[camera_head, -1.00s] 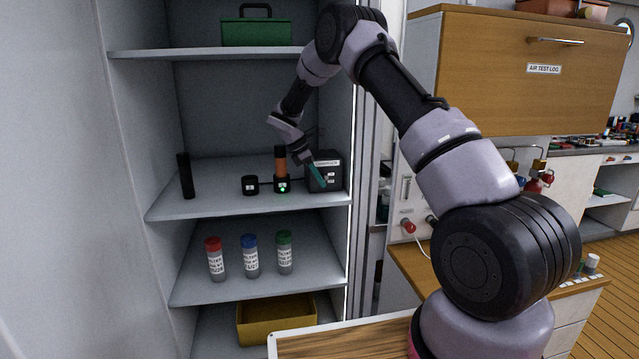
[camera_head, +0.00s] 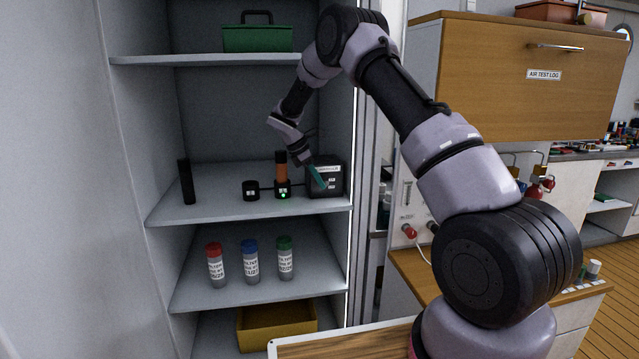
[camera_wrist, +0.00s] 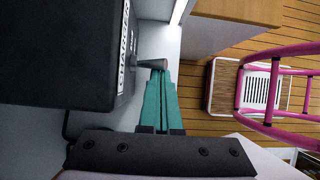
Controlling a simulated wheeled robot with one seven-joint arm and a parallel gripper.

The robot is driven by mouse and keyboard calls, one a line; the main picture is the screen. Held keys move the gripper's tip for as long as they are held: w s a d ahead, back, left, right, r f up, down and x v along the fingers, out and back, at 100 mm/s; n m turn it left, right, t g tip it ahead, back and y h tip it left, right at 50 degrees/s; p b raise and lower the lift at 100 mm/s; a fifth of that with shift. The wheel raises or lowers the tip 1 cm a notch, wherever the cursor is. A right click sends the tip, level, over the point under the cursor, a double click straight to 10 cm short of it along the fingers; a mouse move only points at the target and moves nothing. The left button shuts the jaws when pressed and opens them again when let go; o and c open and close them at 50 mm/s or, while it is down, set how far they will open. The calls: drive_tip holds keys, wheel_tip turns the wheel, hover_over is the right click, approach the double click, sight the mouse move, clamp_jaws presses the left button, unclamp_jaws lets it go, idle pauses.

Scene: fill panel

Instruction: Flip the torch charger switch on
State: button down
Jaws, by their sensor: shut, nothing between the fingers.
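The torch charger box (camera_head: 330,172) is a dark box at the right end of the cabinet's middle shelf. In the wrist view the box (camera_wrist: 60,50), with a white label strip on its edge, fills the upper left. A grey switch lever (camera_wrist: 148,64) sticks out from its face. My gripper (camera_wrist: 158,66) has its teal fingers shut with nothing between them. The fingertips are at the lever's outer end, touching or very close; I cannot tell which. In the head view my gripper (camera_head: 320,184) is in front of the box and hides the lever.
Left of the box, an orange torch (camera_head: 281,165) stands in a cradle with a green light (camera_head: 283,196). An empty black cradle (camera_head: 251,190) and a black torch (camera_head: 186,180) stand further left. Several capped tubes stand below. The cabinet's right edge is close to my gripper.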

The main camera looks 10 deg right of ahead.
drive_tip(key=v, duration=1)
drive_tip(key=shift+r, duration=0.35)
drive_tip(key=shift+s+a, duration=0.15)
